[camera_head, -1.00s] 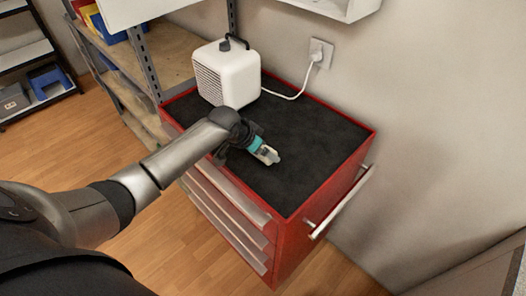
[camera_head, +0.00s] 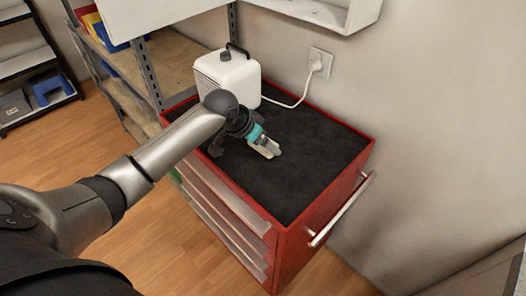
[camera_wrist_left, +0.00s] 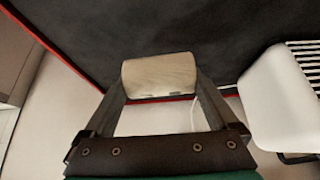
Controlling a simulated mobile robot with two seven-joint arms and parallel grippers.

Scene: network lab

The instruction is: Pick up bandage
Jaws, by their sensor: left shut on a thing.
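My left gripper (camera_head: 269,151) is over the black top of the red tool cabinet. It is shut on the bandage, a beige roll (camera_wrist_left: 160,76) that sits between the two fingertips in the left wrist view. In the head view the bandage is small and hard to separate from the pale fingers. I cannot tell how far it is from the black top (camera_head: 310,150). My right gripper is not in view.
A white heater (camera_head: 228,78) with a dark handle stands at the back left of the cabinet; it also shows in the wrist view (camera_wrist_left: 280,98). Its white cable (camera_head: 300,95) runs to a wall socket (camera_head: 321,62). The right part of the top is clear. Shelving (camera_head: 150,60) stands left.

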